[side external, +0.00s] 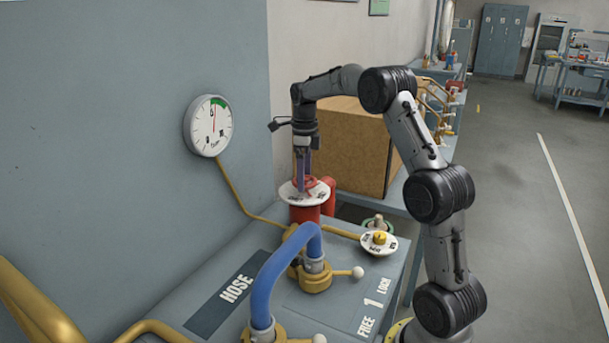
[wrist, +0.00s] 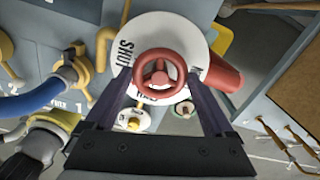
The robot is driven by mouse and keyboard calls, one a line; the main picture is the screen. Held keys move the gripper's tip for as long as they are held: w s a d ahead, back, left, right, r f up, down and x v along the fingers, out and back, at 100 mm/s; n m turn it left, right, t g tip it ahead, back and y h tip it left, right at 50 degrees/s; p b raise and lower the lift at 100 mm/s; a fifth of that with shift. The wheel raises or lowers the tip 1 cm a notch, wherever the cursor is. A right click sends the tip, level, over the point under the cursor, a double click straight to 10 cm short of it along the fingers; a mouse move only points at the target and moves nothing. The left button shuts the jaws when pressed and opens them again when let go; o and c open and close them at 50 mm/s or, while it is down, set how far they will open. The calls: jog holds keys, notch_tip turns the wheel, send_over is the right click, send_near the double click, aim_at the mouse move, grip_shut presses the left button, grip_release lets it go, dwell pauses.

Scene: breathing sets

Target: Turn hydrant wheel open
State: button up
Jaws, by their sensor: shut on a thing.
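The red hydrant wheel (side external: 306,183) sits on top of the red hydrant (side external: 304,214), above a round white plate (side external: 322,194). In the wrist view the wheel (wrist: 160,79) is a spoked ring, and the plate (wrist: 152,24) carries black lettering, "SHUT" readable on its left side. My gripper (side external: 304,186) points straight down over the hydrant. In the wrist view my gripper (wrist: 160,76) has one finger on each side of the wheel and is shut on it. The exact contact points are hard to see.
A pressure gauge (side external: 210,126) hangs on the wall, its needle pointing nearly straight up. A blue hose (side external: 270,280) and brass fittings stand in front of the hydrant. A yellow knob (side external: 380,238) sits at right. A large brown box (side external: 345,150) stands close behind.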

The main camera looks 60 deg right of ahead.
jog(key=n, duration=0.7)
jog(key=shift+r, duration=0.1)
jog(key=n, duration=0.6)
jog(key=shift+n, duration=0.4)
jog(key=n, duration=1.2)
jog(key=shift+n, duration=0.3)
jog(key=o, duration=1.1)
